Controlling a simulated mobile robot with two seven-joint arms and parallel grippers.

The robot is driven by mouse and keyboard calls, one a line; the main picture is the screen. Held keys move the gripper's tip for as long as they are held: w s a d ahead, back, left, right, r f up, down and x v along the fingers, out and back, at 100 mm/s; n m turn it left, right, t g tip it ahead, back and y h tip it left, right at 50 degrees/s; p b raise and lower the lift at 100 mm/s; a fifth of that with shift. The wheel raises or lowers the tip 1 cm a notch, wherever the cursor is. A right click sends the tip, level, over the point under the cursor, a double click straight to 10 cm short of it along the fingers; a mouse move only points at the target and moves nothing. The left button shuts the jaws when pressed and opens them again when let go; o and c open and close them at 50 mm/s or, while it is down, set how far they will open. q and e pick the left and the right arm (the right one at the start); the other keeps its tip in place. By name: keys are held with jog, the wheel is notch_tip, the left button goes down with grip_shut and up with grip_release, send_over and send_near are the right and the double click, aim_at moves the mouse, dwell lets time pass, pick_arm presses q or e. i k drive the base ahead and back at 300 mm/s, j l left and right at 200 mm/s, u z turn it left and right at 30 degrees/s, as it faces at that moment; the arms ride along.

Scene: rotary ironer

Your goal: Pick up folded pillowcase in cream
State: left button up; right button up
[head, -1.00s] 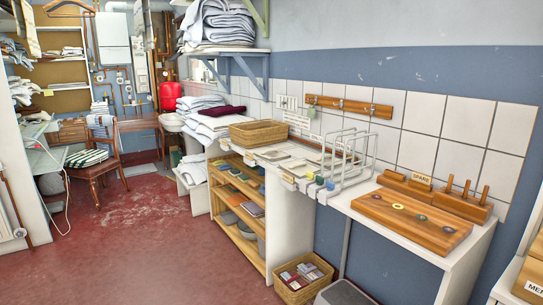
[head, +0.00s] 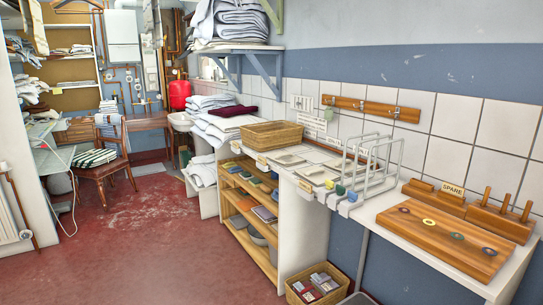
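Several flat, pale cream-to-white folded cloths lie on the white counter between the wicker basket and the wire rack. One pale cloth (head: 288,159) lies near the basket and another (head: 316,173) lies closer to the rack. They are small in view, and I cannot tell which is the cream pillowcase. Neither of my grippers shows in the head view, so nothing is seen in their grasp.
A wicker basket (head: 270,135), a white wire rack (head: 378,165) and a wooden board with rings (head: 445,238) occupy the counter. Shelves (head: 250,205) and a floor basket (head: 315,285) stand below. A chair (head: 102,172) stands far left. Red floor (head: 150,240) is clear.

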aim_at(286, 160)
jog(key=i+u, duration=0.4)
jog(key=i, duration=0.7)
